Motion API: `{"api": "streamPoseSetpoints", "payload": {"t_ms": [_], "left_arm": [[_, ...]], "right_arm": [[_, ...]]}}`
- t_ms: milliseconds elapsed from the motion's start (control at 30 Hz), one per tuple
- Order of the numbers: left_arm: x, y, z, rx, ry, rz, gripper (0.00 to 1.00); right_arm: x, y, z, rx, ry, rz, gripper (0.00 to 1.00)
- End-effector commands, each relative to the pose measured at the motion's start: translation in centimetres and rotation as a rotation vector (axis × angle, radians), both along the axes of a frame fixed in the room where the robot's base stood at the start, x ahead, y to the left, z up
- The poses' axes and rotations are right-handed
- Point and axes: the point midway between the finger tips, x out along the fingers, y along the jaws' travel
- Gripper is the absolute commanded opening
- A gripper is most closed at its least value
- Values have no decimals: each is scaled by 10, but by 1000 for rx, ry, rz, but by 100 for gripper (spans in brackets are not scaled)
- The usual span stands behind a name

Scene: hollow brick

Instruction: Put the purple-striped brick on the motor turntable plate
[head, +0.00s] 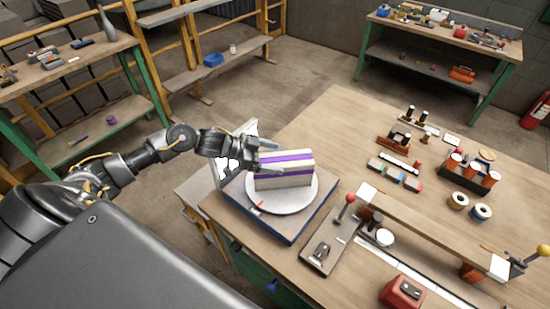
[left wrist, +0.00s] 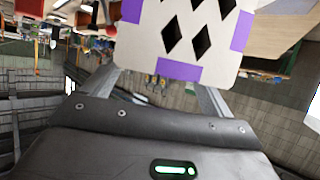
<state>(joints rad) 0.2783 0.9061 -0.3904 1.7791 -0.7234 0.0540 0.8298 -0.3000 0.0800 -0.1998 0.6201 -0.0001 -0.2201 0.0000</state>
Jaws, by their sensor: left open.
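The purple-striped brick (head: 285,175) is a cream block with purple bands. In the head view it rests on the round pale turntable plate (head: 268,203), which sits on a blue-edged base at the table's left corner. In the left wrist view the brick (left wrist: 187,30) shows its end face with diamond-shaped holes and purple patches. My left gripper (head: 272,158) is open at the brick's left end, its fingers alongside the brick. Whether the fingers touch it cannot be told. My right gripper is not in view.
A lever with a red knob (head: 350,199) stands right of the turntable, beside a long rail fixture (head: 430,230). A red box (head: 402,293) sits at the front. Small parts and cups stand farther right. The table top behind the turntable is clear.

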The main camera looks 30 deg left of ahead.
Motion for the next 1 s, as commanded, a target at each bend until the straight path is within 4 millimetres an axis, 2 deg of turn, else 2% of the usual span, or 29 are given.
{"api": "streamPoseSetpoints", "payload": {"t_ms": [300,500,1000], "left_arm": [[-39,50,25,6,2,-1,85],[-55,69,39,3,2,0,85],[-60,76,47,1,-1,-3,85]], "right_arm": [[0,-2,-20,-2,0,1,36],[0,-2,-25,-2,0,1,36],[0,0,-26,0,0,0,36]]}}
